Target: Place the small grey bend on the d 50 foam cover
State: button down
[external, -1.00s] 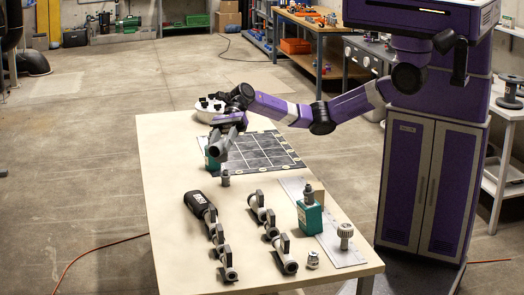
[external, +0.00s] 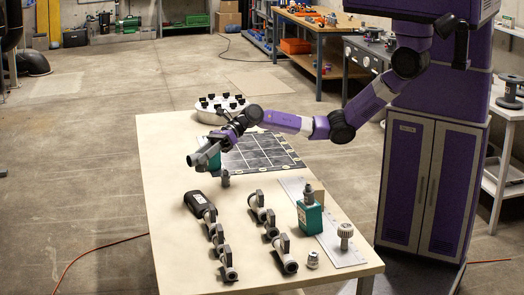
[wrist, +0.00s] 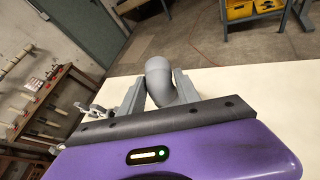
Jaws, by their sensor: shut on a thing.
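My gripper (wrist: 158,92) is shut on the small grey bend (wrist: 158,73), which sits between its two grey fingers in the wrist view. In the external view my gripper (external: 207,147) is over the left side of the table, and the bend's round grey end (external: 192,159) points left. A teal block (external: 214,163) shows just below or behind the gripper and is partly hidden. A black, sleeve-like piece (external: 195,203) lies at the end of the left pipe row, nearer the camera. I cannot tell which piece is the d 50 foam cover; no size marking is readable.
A dark gridded mat (external: 262,152) lies right of my gripper. Two rows of grey fittings, a teal block (external: 309,217) with a fitting on top and a ruler-like strip (external: 345,250) fill the front.

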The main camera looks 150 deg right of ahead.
notch_tip(320, 180, down, 10)
jog(key=shift+f+b, duration=0.1)
jog(key=shift+b, duration=0.6)
jog(key=shift+f, duration=0.1)
jog(key=c, duration=0.9)
grip_release()
jog(key=shift+o, duration=0.2)
jog(key=p+v, duration=0.1)
jog(key=v, duration=1.1)
jog(key=shift+d, duration=0.1)
